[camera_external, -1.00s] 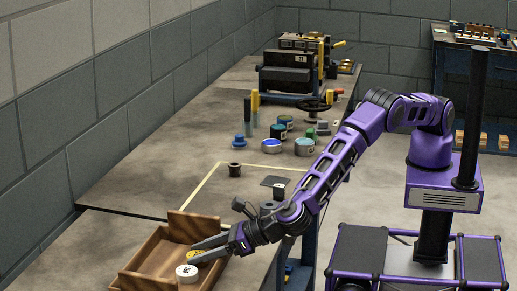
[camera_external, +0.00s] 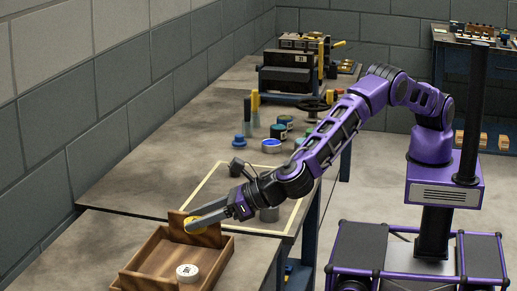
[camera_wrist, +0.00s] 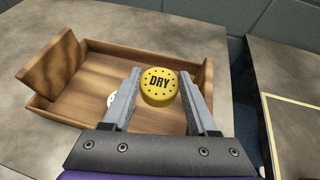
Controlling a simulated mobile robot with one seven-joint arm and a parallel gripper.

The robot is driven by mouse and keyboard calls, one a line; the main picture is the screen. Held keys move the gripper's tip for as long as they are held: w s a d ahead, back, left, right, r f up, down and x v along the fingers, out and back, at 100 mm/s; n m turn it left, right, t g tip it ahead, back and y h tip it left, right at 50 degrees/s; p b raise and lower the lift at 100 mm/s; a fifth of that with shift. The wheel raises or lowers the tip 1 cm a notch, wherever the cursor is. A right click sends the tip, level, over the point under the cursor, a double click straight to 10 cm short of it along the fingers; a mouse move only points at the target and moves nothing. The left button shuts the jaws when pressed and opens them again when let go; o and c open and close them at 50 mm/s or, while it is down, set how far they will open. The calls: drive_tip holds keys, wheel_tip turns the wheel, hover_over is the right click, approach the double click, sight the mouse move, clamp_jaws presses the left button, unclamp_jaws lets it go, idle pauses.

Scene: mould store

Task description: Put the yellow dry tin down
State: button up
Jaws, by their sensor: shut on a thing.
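The yellow dry tin (camera_wrist: 159,86) is round, with "DRY" and a ring of dark dots on its top. My gripper (camera_external: 195,223) is shut on it, one finger on each side in the wrist view. In the outside view the yellow tin (camera_external: 194,226) is up at the back end of the wooden tray (camera_external: 139,267), above the tray floor and in front of its raised back board. A white tin (camera_external: 187,272) stands in the tray near its right side. In the wrist view my left finger hides most of the white tin (camera_wrist: 112,98).
The tray also shows in the wrist view (camera_wrist: 75,105), with a tilted board (camera_wrist: 53,66) at its left end. A pale outlined rectangle (camera_external: 207,182) marks the bench behind. Several paint tins (camera_external: 271,146) and a blue knob-like thing (camera_external: 238,142) stand farther back. Much of the tray floor is clear.

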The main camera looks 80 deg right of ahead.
drive_tip(key=shift+r, duration=0.75)
wheel_tip(320, 180, up, 4)
drive_tip(key=shift+r, duration=0.2)
drive_tip(key=w+d+f+m+g+h, duration=0.1)
drive_tip(key=w+d+m+h, duration=0.25)
drive_tip(key=d, duration=0.75)
drive_tip(key=w+d+m+h, duration=0.3)
drive_tip(key=w+d+h, duration=0.1)
drive_tip(key=d, duration=0.7)
drive_tip(key=s+d+m+g+h, duration=0.2)
drive_tip(key=d+m+g+h, duration=0.35)
drive_tip(key=d, duration=1.75)
drive_tip(key=shift+m+t, duration=0.55)
drive_tip(key=shift+m, duration=0.15)
wheel_tip(320, 180, down, 22)
drive_tip(key=shift+f+b, duration=0.1)
drive_tip(key=shift+b, duration=0.8)
